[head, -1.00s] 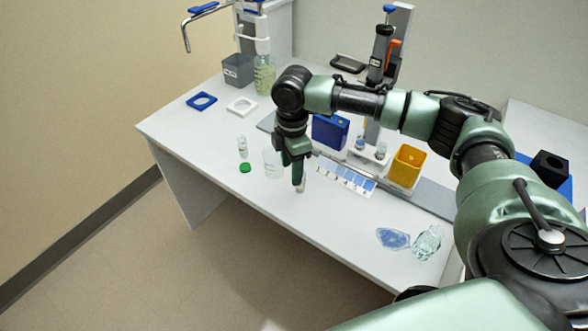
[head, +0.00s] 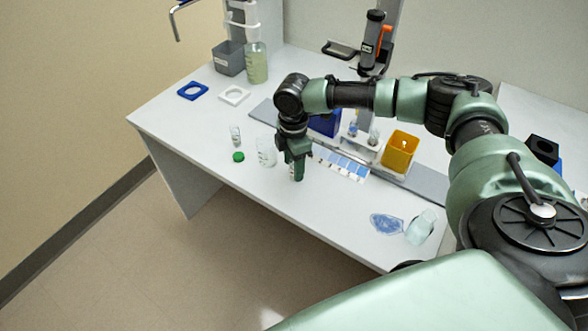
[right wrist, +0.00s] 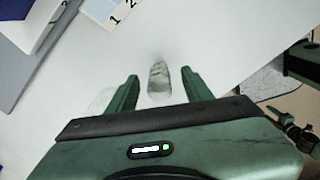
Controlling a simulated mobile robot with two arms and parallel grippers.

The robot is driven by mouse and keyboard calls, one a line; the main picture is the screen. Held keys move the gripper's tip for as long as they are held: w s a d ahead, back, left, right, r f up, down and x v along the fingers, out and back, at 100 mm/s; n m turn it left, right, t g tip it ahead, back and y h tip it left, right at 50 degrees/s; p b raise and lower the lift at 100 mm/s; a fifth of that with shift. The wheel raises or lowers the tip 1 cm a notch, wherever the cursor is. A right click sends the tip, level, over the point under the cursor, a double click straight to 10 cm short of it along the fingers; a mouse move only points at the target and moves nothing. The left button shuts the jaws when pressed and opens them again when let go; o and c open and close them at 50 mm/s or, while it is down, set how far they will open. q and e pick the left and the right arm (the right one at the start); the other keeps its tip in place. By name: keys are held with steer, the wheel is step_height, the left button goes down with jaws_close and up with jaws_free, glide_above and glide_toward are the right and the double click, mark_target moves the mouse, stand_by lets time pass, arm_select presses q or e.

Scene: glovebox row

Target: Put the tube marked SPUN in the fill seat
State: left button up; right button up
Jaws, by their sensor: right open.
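My right gripper (head: 296,176) is open and points down over the front part of the bench. In the right wrist view, a small clear tube with a pale grey tint (right wrist: 159,78) stands between the open fingers (right wrist: 160,75), with a gap on each side. I cannot read any mark on it. In the head view the fingers mostly hide this tube. Another small clear tube (head: 235,136) stands further left on the bench. A white holder (head: 362,150) with small vessels stands behind the gripper; I cannot tell whether it includes the fill seat. My left gripper is not in view.
A clear beaker (head: 266,152) and a green cap (head: 238,157) are close left of the gripper. A numbered card strip (head: 342,163), a yellow bin (head: 399,152) and a blue box (head: 325,122) are behind and right. The front bench strip towards the blue glove (head: 386,224) is clear.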

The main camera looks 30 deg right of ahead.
jaws_close()
